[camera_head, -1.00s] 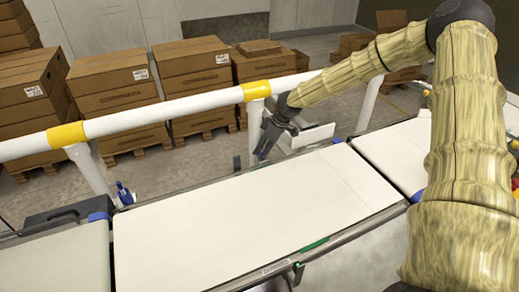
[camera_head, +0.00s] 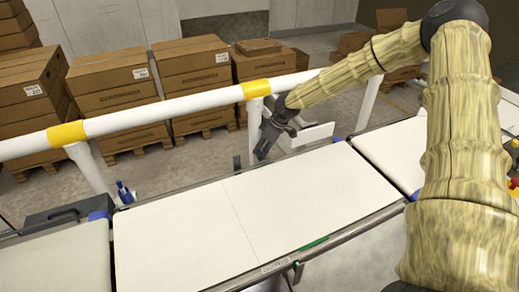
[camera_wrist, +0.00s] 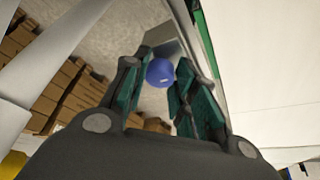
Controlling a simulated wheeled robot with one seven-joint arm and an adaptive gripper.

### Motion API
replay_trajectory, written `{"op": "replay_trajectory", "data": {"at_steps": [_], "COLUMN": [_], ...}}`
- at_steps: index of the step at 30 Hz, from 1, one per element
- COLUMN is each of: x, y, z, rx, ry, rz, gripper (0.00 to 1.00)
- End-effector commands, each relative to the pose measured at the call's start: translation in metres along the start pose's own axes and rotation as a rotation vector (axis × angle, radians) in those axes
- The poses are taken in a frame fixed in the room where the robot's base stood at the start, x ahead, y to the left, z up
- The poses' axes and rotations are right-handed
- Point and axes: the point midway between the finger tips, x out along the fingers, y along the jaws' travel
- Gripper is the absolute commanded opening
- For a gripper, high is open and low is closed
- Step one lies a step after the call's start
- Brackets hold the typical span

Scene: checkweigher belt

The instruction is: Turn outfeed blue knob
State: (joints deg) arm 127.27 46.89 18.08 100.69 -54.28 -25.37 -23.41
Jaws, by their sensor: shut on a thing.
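My gripper (camera_head: 265,143) is at the far edge of the white belt (camera_head: 185,220), beside a white panel. In the wrist view my gripper (camera_wrist: 162,75) has its green-padded fingers on both sides of a round blue knob (camera_wrist: 159,72). The fingers are shut on the knob, which sits near the fingertips with a small pale mark on its face. In the head view the fingers hide this knob.
A white rail with yellow bands (camera_head: 180,108) runs behind the belt. A small blue fitting (camera_head: 124,192) stands at the belt's far left. Stacked cardboard boxes (camera_head: 112,92) stand on pallets behind the rail. More belt (camera_head: 400,150) continues at right.

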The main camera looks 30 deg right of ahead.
Motion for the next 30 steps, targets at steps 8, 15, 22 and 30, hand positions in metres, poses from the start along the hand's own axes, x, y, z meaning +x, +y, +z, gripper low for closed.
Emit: {"op": "replay_trajectory", "data": {"at_steps": [8, 15, 22, 30], "x": [-0.0001, 0.0003, -0.0009, -0.0016], "y": [-0.0004, -0.0009, -0.0005, 0.0002], "z": [-0.0025, -0.0029, -0.0031, -0.0031], "rx": [0.084, 0.165, 0.208, 0.212], "ry": [0.001, 0.002, 0.004, 0.006], "rz": [0.039, 0.073, 0.09, 0.092], "gripper": [0.04, 0.04, 0.04, 0.04]}}
